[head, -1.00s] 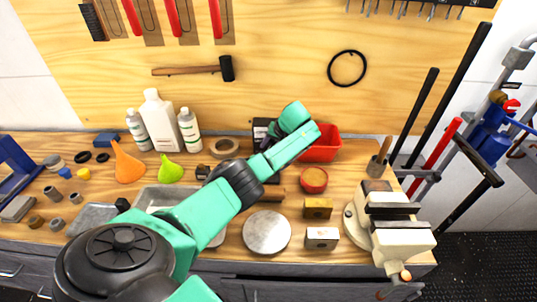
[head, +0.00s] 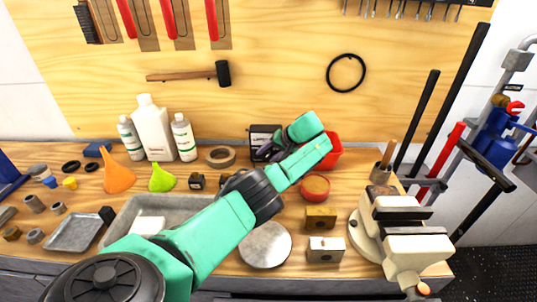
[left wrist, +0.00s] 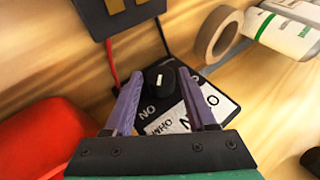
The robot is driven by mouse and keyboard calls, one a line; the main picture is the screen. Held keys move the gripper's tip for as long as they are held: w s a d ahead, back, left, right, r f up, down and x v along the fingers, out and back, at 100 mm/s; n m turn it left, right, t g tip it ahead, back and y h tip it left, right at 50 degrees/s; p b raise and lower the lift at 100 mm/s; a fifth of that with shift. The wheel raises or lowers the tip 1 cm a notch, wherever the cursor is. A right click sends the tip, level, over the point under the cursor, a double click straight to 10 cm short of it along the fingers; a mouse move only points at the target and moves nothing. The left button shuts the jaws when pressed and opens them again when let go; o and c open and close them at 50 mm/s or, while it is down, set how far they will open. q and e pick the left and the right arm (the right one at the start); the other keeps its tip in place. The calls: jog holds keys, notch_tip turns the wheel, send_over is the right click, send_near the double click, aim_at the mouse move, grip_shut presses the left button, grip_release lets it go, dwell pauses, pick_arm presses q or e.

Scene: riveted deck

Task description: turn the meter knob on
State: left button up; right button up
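The meter (head: 263,131) is a dark box standing at the back of the bench, partly hidden by my left arm in the head view. In the left wrist view the meter (left wrist: 178,105) shows a black face with white lettered labels and a round black knob (left wrist: 160,79) with a white mark. My left gripper (head: 266,151) is at the meter. In the left wrist view its two purple fingers (left wrist: 159,84) are apart, one on each side of the knob in the picture. I cannot tell whether they touch it. My right gripper is not in view.
A red bin (head: 331,150) stands right of the meter, and a tape roll (head: 220,156) lies to its left. White bottles (head: 154,128) stand farther left. A black unit (left wrist: 117,12) with red and black leads shows in the wrist view. A vise (head: 400,235) is at the right.

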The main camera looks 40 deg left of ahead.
pick_arm(q)
jog(key=shift+o, duration=0.4)
jog(key=shift+w+r, duration=0.1)
jog(key=shift+r, duration=0.1)
jog(key=shift+d+r, duration=0.25)
jog(key=v, duration=1.3)
jog(key=shift+d+r+b, duration=0.2)
jog(key=shift+d+b, duration=0.1)
jog(key=shift+b, duration=0.1)
